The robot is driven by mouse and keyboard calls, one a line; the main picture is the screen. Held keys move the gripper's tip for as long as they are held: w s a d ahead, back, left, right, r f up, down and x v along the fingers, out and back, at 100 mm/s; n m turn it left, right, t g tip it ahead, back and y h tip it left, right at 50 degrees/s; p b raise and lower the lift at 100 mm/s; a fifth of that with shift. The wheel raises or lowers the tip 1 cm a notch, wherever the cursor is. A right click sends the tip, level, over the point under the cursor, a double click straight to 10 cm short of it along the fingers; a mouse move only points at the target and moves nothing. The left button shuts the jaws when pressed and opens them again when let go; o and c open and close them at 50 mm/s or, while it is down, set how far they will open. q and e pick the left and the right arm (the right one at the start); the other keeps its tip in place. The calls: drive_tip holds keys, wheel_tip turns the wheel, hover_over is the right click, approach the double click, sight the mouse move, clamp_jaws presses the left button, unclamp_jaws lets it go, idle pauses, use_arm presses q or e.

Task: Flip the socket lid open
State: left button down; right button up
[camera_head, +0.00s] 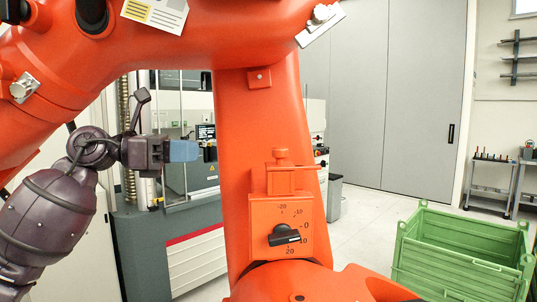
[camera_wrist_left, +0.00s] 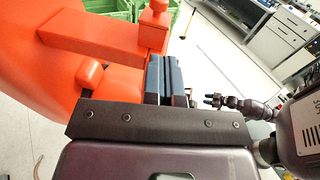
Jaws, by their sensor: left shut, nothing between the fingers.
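The orange socket housing (camera_head: 280,228) is on the large orange column and has a black knob and a number scale. An orange block with a side arm and round cap (camera_head: 281,180) is on top; it looks closed, but I cannot tell which part is the lid. It also shows in the left wrist view, upper middle (camera_wrist_left: 110,37). My left gripper (camera_head: 196,151) is shut and empty, left of and above this block, apart from it in the head view. Its blue-grey fingers (camera_wrist_left: 167,80) meet in the wrist view. What looks like my right gripper (camera_wrist_left: 214,100) shows small there, finger state unclear.
The large orange arm (camera_head: 262,110) spans the top and middle of the view. A green crate (camera_head: 455,262) stands on the floor at right. A grey cabinet (camera_head: 160,235) with a testing machine is behind my left gripper. Open floor lies toward the grey doors.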

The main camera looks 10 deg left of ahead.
use_arm(q)
drive_tip(key=p, duration=0.2)
approach(273, 151)
drive_tip(key=x, duration=0.6)
drive_tip(key=shift+w, duration=0.2)
drive_tip(key=shift+w+d+f, duration=0.1)
drive_tip(key=shift+w+d, duration=0.1)
drive_tip(key=shift+d, duration=0.3)
use_arm(e)
drive_tip(key=shift+s+d+r, duration=0.1)
drive_tip(key=shift+s+r, duration=0.1)
drive_tip(key=shift+r, duration=0.3)
drive_tip(key=shift+s+r, duration=0.2)
drive_tip(key=shift+r, duration=0.25)
use_arm(q)
drive_tip(key=shift+d, duration=0.1)
drive_tip(key=shift+x, duration=1.75)
drive_tip(key=shift+s, duration=0.2)
use_arm(e)
drive_tip(key=shift+w+r, duration=0.6)
drive_tip(key=shift+s+f, duration=0.1)
drive_tip(key=shift+s, duration=0.05)
